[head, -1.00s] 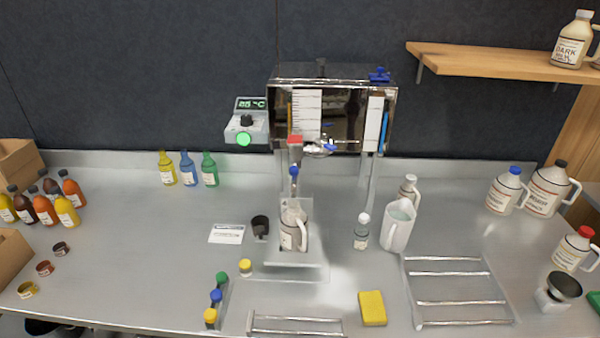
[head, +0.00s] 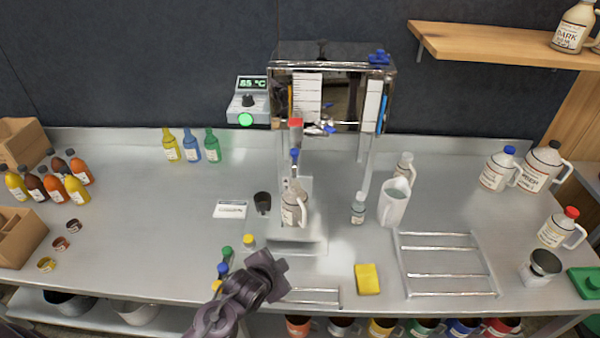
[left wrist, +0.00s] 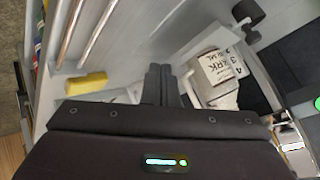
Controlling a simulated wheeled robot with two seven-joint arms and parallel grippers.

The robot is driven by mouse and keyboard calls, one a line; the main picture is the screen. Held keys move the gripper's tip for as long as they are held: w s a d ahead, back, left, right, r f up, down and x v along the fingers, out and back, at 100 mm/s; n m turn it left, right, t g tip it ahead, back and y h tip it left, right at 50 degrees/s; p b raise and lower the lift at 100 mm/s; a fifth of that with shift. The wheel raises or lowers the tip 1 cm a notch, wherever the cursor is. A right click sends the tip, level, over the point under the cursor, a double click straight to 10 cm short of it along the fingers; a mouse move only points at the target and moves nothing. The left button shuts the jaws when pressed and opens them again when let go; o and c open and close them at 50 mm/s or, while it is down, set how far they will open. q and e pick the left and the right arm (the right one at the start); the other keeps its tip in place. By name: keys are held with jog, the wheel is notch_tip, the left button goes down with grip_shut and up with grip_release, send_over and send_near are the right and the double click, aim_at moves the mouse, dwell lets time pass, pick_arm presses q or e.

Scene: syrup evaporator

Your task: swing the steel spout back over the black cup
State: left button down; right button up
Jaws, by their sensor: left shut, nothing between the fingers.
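The evaporator (head: 352,92) stands at the back with a red handle (head: 296,123) and a blue-topped valve (head: 294,155) on its front. The steel spout is too small to make out clearly. A labelled jug (head: 292,211) stands on the stand below the valve. The black cup (head: 262,201) sits on the counter just left of the jug. My left gripper (head: 283,266) is shut and empty above the front of the counter. In the left wrist view its fingers (left wrist: 161,84) point toward the jug (left wrist: 222,78), with the black cup (left wrist: 248,12) beyond. My right gripper is out of view.
A yellow sponge (head: 367,279) and wire rack (head: 447,264) lie at front right. A white pitcher (head: 394,202) and a small bottle (head: 358,208) stand right of the jug. A label card (head: 230,209) lies left of the cup.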

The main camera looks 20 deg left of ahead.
aim_at(296, 154)
pick_arm(q)
jog(key=w+r+m+t+h, duration=0.1)
jog(key=w+r+m+t, duration=0.3)
jog(key=r, duration=0.5)
jog(key=w+r+m+t+h+p, duration=0.1)
jog(key=w+r+m+t, duration=0.3)
jog(key=r, duration=0.5)
jog(key=w+m+h, duration=0.1)
jog(key=w+m, duration=0.1)
jog(key=shift+w+r+m, duration=0.15)
jog(key=shift+w+m, duration=0.05)
jog(key=shift+m, duration=0.1)
jog(key=shift+w+d, duration=0.1)
jog(key=p+x, duration=0.3)
jog(key=x, duration=0.7)
jog(key=a+p, duration=0.1)
jog(key=a, duration=0.3)
jog(key=shift+s+p, duration=0.4)
jog(key=shift+w+d, duration=0.1)
jog(key=shift+h, duration=0.3)
